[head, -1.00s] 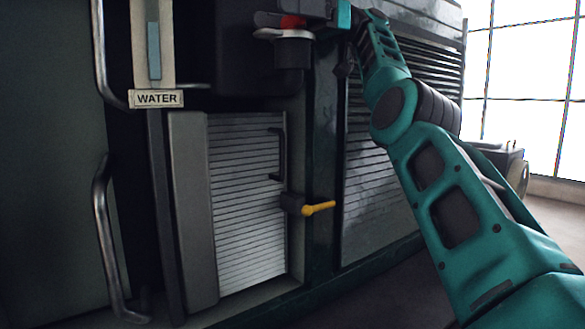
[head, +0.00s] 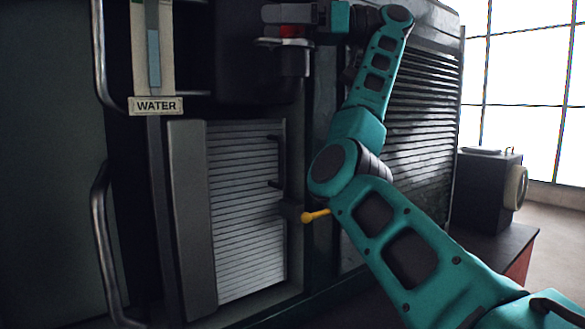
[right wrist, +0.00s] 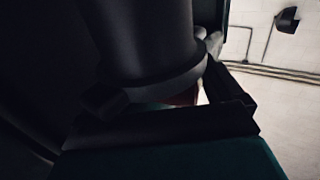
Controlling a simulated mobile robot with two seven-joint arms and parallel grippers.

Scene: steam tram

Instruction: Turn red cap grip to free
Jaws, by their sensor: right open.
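The red cap grip (head: 289,31) sits at the top of the head view, over a grey metal flange and a dark cylindrical neck (head: 294,60). My right gripper (head: 287,17) is open at the cap and partly covers it. In the right wrist view, the dark neck (right wrist: 145,45) stands between the two dark fingers, and only a sliver of red (right wrist: 186,97) shows. I cannot tell whether the fingers touch the cap. My left gripper is not in view.
A yellow-handled lever (head: 315,216) sticks out near my right arm, below the cap. A WATER label (head: 156,105) and gauge are at the upper left. A slatted panel (head: 245,205) and metal handrails (head: 101,220) are on the tram side. A dark box (head: 487,185) stands at right.

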